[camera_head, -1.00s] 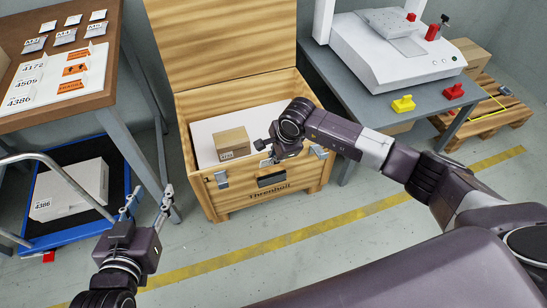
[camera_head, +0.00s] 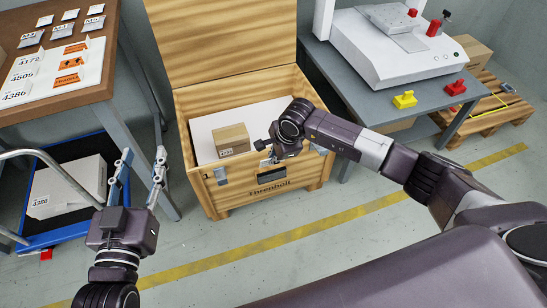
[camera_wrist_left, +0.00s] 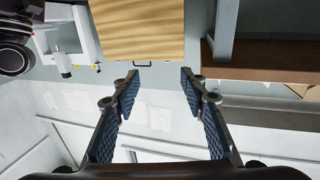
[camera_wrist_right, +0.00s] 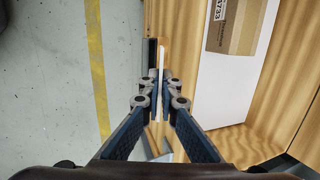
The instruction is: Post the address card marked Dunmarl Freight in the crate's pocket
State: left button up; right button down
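The wooden crate (camera_head: 205,184) stands open, with "Threnholt" lettered on its front. A dark pocket (camera_head: 272,174) is on that front wall; it shows as a black strip in the right wrist view (camera_wrist_right: 152,50). My right gripper (camera_wrist_right: 159,101) is at the crate's front wall, its fingers closed on a thin, pale card (camera_wrist_right: 159,84) seen edge-on. The card's face and wording cannot be read, and I cannot tell whether it touches the pocket. My left gripper (camera_head: 142,163) is open and empty, left of the crate; it also shows in the left wrist view (camera_wrist_left: 159,78).
Inside the crate, a cardboard box (camera_head: 231,140) sits on a white surface. A wooden table (camera_head: 110,58) with labels and packets is at left, above a blue trolley (camera_head: 62,236) holding a white box (camera_head: 72,190). A grey bench (camera_head: 440,105) with a scale stands right.

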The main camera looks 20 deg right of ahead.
jog(key=shift+f, duration=0.4)
pick_arm(q)
notch_tip(320, 180, up, 9)
jog(key=s+t+h+b, duration=0.1)
jog(key=t+h, duration=0.1)
jog(key=t, duration=0.2)
jog(key=shift+s+d+r+t+b, duration=0.15)
jog(key=shift+s+d+t+b, duration=0.15)
jog(key=shift+d+b, duration=0.1)
pick_arm(e)
jog(key=shift+f, duration=0.8)
pick_arm(q)
jog(key=shift+s+r, duration=0.1)
jog(key=shift+r, duration=0.15)
pick_arm(e)
jog(key=shift+f, duration=0.1)
pick_arm(q)
jog(key=shift+s+r+t, duration=0.3)
jog(key=shift+r+t, duration=0.05)
jog(key=shift+r, duration=0.15)
jog(key=shift+s+r+t, duration=0.25)
jog(key=shift+r+t, duration=0.1)
jog(key=shift+r, duration=0.1)
pick_arm(e)
jog(key=shift+f, duration=0.25)
pick_arm(q)
jog(key=shift+r, duration=0.1)
